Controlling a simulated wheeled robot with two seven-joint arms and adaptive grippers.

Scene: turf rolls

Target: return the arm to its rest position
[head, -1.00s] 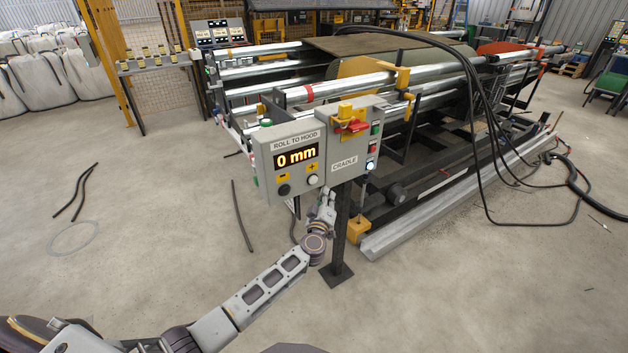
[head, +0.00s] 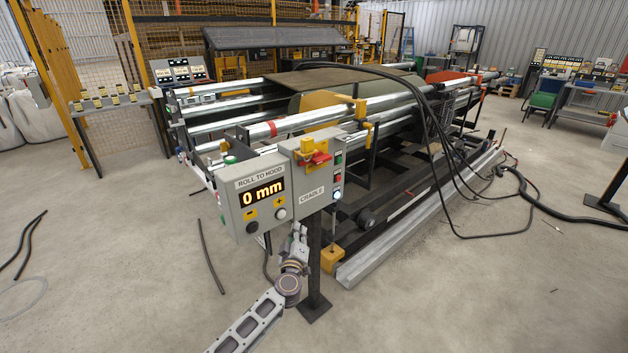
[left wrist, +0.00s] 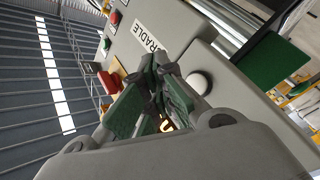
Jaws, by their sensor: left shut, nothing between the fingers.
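My left gripper (head: 299,234) is just below the lower edge of the grey control box, in front of its dark post. It is shut and empty. In the left wrist view its green-padded fingers (left wrist: 160,66) come together in front of the grey box face, beside a round white button (left wrist: 199,83). Whether the fingertips touch the box cannot be told. My left arm (head: 245,322) reaches up to it from the lower left of the head view. My right gripper is not in view.
The control box (head: 262,191) reads "0 mm" and carries a red switch (head: 317,159) and several buttons. Behind it stands the roller machine (head: 270,128). Black cables (head: 440,150) hang at its right. The floor at the left (head: 120,250) is mostly clear, with dark strips lying there.

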